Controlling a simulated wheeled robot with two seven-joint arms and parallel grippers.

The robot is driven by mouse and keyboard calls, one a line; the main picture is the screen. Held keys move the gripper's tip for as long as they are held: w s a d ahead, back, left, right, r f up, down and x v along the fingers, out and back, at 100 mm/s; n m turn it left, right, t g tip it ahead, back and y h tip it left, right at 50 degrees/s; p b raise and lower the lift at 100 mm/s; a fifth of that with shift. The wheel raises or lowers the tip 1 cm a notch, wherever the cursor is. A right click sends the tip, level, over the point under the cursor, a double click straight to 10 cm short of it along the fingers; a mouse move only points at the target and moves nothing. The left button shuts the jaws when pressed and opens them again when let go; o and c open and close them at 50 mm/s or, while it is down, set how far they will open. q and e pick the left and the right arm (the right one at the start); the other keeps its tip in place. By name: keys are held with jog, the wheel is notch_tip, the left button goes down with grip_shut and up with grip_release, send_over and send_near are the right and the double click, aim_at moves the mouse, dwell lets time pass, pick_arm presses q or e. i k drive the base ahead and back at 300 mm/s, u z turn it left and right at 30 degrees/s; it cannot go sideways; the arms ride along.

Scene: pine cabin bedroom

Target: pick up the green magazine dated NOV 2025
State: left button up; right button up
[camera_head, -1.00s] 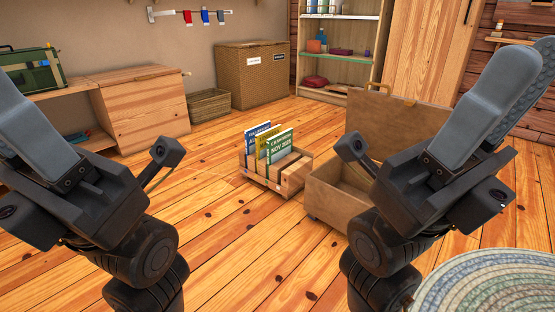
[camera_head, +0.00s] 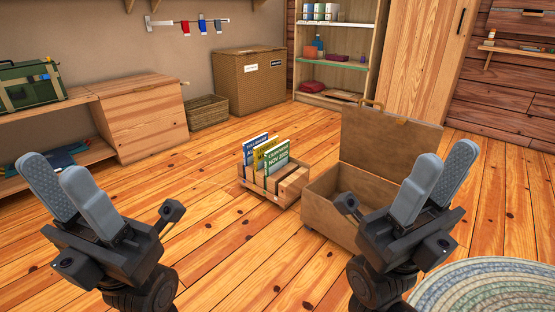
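The green magazine marked NOV 2025 (camera_head: 277,158) stands upright in a small wooden crate (camera_head: 272,193) on the floor, at the front right of a row. A yellow magazine (camera_head: 259,153) and a blue one (camera_head: 250,146) stand behind it, partly hidden. My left gripper (camera_head: 51,163) is raised at the left, far from the crate, with its two fingers apart and nothing between them. My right gripper (camera_head: 447,150) is raised at the right, in front of the open wooden chest, also with fingers apart and empty. Neither gripper touches a magazine.
The open-lidded chest (camera_head: 328,206) stands close to the crate's right side. A round braided rug (camera_head: 490,290) lies at the lower right. A wicker hamper (camera_head: 249,84), a low basket (camera_head: 207,110) and a cabinet (camera_head: 143,118) line the back. The floor before the crate is clear.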

aim_at(276, 157)
jog(key=z, duration=0.25)
jog(key=i, duration=2.1)
jog(key=z, duration=0.6)
